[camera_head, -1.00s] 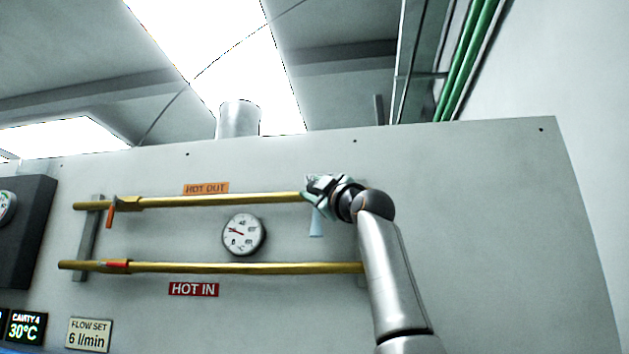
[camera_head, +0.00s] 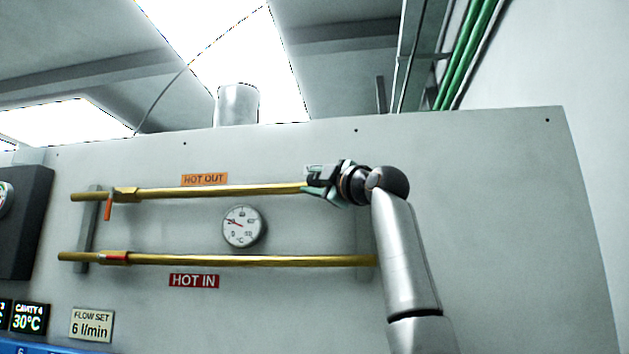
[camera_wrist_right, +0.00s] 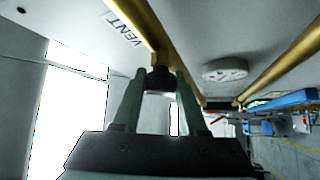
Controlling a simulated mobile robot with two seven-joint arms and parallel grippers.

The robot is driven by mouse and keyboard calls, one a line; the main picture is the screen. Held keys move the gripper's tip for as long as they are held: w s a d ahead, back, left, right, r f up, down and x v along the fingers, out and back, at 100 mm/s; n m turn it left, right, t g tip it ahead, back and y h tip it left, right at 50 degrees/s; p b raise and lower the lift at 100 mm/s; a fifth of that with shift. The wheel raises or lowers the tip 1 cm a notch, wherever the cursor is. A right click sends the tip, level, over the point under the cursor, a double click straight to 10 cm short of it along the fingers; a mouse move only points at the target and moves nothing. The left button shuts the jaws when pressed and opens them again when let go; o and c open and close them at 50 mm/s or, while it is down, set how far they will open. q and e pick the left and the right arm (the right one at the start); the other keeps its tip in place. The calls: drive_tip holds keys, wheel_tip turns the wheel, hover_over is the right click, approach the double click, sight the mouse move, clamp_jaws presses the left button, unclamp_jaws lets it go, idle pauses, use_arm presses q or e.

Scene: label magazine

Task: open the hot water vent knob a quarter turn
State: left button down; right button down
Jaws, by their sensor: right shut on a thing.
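My right gripper (camera_head: 316,187) is at the right end of the upper brass pipe (camera_head: 230,191), beside the hot out sign. In the right wrist view, its two grey-green fingers (camera_wrist_right: 158,82) are shut on a small dark knob (camera_wrist_right: 160,77) on the brass pipe (camera_wrist_right: 152,28). A white label reading VENT (camera_wrist_right: 123,27) is on the panel beside that pipe. In the head view, the gripper hides the knob. My left gripper is not in view.
A lower brass pipe (camera_head: 230,260) runs parallel below, above the HOT IN sign (camera_head: 194,281). A round dial gauge (camera_head: 242,227) sits between the pipes. An orange lever (camera_head: 108,206) hangs at the upper pipe's left end. The panel to the right is bare.

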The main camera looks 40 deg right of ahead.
drive_tip(key=shift+c, duration=2.2)
unclamp_jaws()
drive_tip(key=shift+s+f+b, duration=0.2)
drive_tip(key=shift+s+b, duration=0.1)
drive_tip(key=shift+b, duration=0.1)
drive_tip(key=b+v, duration=0.6)
drive_tip(key=v, duration=0.5)
drive_tip(key=shift+s, duration=0.4)
drive_tip(key=shift+a, duration=0.1)
